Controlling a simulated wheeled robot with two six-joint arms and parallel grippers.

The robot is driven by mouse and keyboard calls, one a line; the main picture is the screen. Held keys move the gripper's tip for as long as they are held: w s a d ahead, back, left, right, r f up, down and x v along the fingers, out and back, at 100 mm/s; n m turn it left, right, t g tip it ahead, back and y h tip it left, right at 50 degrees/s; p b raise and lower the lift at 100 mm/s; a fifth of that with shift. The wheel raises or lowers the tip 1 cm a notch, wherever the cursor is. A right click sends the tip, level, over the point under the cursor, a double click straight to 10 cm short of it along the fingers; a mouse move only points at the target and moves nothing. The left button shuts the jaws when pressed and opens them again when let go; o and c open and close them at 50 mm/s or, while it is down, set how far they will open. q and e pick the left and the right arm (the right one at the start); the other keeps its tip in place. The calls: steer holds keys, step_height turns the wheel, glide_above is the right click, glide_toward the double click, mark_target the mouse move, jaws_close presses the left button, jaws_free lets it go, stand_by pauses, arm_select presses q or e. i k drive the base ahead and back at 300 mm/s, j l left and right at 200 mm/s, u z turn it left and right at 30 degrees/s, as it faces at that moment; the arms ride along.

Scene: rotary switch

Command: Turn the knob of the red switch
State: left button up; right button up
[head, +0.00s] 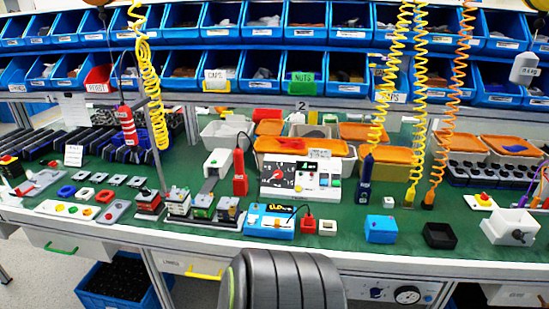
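Details are too small to tell which item is the red switch or how a knob is set.
Coiled yellow cables (149,85) and an orange cable (451,105) hang over the bench. A red tool (240,173) stands left of the control box. Blue and black boxes (381,229) stand front right. Green mat (345,228) shows between items. Blue bins line the back.

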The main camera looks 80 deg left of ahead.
mark_target(148, 192)
steer(key=u, duration=3.7)
steer(key=i+j+z, duration=0.55)
steer(key=i+j, duration=0.15)
steer(key=j, duration=0.25)
steer(key=i+j+z, duration=0.2)
steer(key=j, duration=0.2)
steer(key=i+j+z, duration=0.2)
steer(key=j, duration=0.2)
steer(key=i+j+z, duration=0.2)
steer(key=j, duration=0.25)
steer(key=k+l+z, duration=0.2)
steer(key=l, duration=0.15)
steer(key=k+l+z, duration=0.2)
steer(key=l, duration=0.2)
